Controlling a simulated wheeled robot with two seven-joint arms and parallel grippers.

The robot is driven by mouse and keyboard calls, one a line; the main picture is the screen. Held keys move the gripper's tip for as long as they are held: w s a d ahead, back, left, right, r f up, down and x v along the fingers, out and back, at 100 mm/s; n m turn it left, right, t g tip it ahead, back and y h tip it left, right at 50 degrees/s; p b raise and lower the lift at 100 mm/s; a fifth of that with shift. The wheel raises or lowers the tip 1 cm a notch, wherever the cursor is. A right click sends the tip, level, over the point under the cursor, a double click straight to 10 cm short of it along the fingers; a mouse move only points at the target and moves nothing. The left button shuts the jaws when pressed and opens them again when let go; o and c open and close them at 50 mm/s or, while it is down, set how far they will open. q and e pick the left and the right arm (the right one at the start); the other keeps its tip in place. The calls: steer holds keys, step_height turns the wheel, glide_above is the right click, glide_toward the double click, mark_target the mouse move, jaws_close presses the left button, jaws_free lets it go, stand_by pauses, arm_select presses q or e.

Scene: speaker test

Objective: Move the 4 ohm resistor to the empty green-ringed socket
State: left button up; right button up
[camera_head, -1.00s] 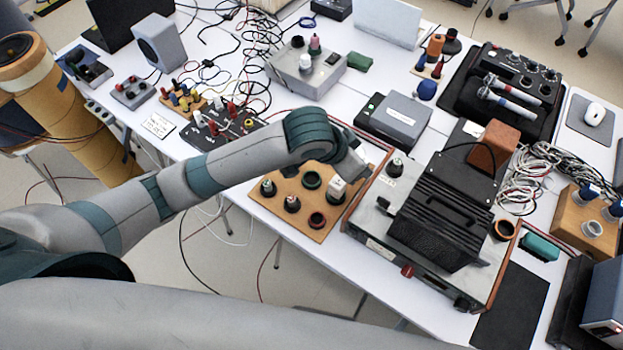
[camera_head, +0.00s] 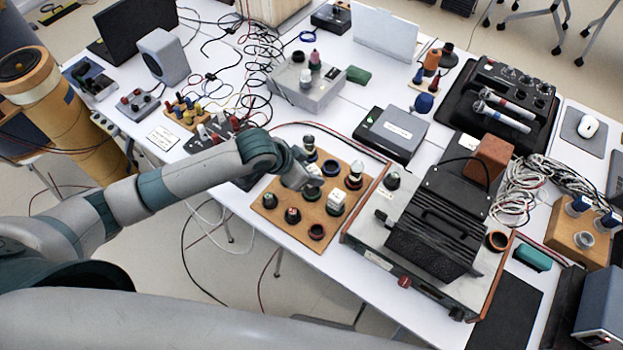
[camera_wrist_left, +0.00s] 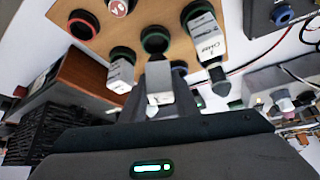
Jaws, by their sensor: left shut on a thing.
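My left gripper (camera_head: 303,182) is shut over the wooden socket board (camera_head: 268,218). In the left wrist view a pale block, apparently the resistor (camera_wrist_left: 160,80), sits between its fingers; its label is not readable. A green-ringed socket (camera_wrist_left: 155,40) with a dark middle lies just beyond the fingers; its rim shows beside the gripper in the head view (camera_head: 313,193). Whether the held block touches it is unclear. A white resistor (camera_head: 337,202) stands upright at the right. Another white, lettered one (camera_wrist_left: 208,48) stands in a green ring. My right gripper is not in view.
A red-ringed socket (camera_head: 317,232), a dark blue-ringed socket (camera_head: 332,168) and a black plug (camera_head: 270,201) are on the board. A tall part (camera_head: 355,176) stands at its right. A large black-finned instrument (camera_head: 435,240) borders the board; loose cables (camera_head: 258,85) lie behind.

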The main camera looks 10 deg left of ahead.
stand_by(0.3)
arm_select(q)
step_height(320, 180, down, 3)
steer(key=shift+f+p, duration=0.2)
steer(key=shift+p, duration=0.55)
steer(key=shift+f, duration=0.3)
steer(key=shift+f, duration=0.3)
steer(key=o, duration=1.1)
